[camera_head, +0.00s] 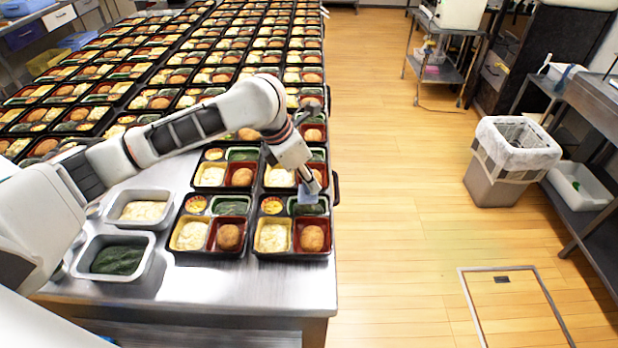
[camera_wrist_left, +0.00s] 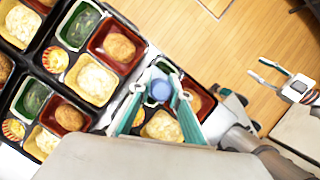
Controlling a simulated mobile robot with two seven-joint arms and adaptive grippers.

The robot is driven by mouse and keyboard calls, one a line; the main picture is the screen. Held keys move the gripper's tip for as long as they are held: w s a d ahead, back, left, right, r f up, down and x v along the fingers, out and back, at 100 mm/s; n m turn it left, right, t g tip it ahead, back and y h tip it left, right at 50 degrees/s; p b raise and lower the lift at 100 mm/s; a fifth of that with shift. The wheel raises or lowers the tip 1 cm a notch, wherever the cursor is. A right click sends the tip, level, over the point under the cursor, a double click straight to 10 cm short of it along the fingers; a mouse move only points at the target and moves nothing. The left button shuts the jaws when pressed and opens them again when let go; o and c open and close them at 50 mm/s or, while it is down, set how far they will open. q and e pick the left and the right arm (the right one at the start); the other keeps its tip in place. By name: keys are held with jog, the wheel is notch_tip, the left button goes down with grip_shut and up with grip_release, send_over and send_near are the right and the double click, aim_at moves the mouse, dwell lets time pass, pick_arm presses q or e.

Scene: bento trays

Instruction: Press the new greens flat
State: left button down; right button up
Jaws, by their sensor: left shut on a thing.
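My left gripper (camera_head: 310,183) is shut on a pale blue tool (camera_head: 308,197), which points down over the greens compartment of the front right bento tray (camera_head: 291,257). Greens (camera_head: 312,208) show just below the tool; I cannot tell whether it touches them. In the left wrist view, the teal fingers of my left gripper (camera_wrist_left: 160,98) close around the round blue top of the tool (camera_wrist_left: 161,89), which hides the greens beneath. My right gripper (camera_wrist_left: 270,74) shows at the right of the wrist view, apart from the trays, its fingers spread and empty.
A metal pan of dark greens (camera_head: 118,260) and a pan of pale food (camera_head: 142,209) stand on the steel counter (camera_head: 230,287) at left. Filled bento trays crowd the table behind. A lined waste bin (camera_head: 510,160) stands on the open wooden floor at right.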

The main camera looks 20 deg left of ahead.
aim_at(305, 189)
pick_arm(q)
jog(key=shift+f, duration=0.4)
jog(key=shift+f+b, duration=0.35)
jog(key=shift+f, duration=0.3)
jog(key=shift+f, duration=0.65)
jog(key=shift+f+b, duration=0.5)
jog(key=shift+f, duration=0.15)
jog(key=shift+s, duration=0.1)
jog(key=shift+f, duration=0.2)
dwell(0.6)
jog(key=shift+r, duration=0.15)
jog(key=shift+p, duration=0.3)
dwell(1.1)
